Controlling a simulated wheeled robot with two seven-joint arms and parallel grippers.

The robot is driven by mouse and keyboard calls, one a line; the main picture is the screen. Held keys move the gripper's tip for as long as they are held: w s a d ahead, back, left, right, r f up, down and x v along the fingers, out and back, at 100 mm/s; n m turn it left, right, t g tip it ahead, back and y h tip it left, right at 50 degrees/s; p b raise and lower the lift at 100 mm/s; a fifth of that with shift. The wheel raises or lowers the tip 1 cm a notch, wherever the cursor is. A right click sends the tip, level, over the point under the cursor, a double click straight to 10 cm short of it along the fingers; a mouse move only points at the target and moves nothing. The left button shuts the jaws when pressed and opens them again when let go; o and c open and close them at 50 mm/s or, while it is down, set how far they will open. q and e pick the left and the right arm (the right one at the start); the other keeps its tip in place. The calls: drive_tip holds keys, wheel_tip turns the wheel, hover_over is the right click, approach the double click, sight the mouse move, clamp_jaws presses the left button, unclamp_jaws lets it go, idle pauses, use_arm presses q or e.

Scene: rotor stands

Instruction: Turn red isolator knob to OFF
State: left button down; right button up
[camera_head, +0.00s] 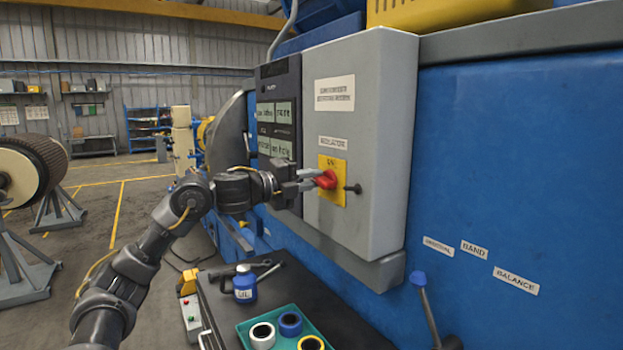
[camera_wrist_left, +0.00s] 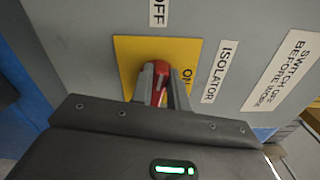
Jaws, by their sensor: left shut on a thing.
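The red isolator knob (camera_head: 327,180) sits on a yellow plate (camera_head: 336,192) on the front of a grey cabinet (camera_head: 385,130). My left gripper (camera_head: 314,181) reaches it from the left and is shut on the knob. In the left wrist view the red knob (camera_wrist_left: 160,84) lies between the two fingers (camera_wrist_left: 162,90), and the yellow plate (camera_wrist_left: 128,58) is behind it. An "ON" marking shows on the plate, and an "OFF" label (camera_wrist_left: 158,12) is on the grey panel beside the plate. The fingers hide part of the knob. My right gripper is not in view.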

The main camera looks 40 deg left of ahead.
use_arm(q)
drive_tip(key=shift+f+n, duration=0.1)
drive_tip(key=shift+n, duration=1)
drive_tip(key=c, duration=1.4)
unclamp_jaws()
drive_tip(key=shift+f, duration=0.1)
drive_tip(key=shift+o, duration=0.2)
drive_tip(key=b+v, duration=0.9)
drive_tip(key=v, duration=0.2)
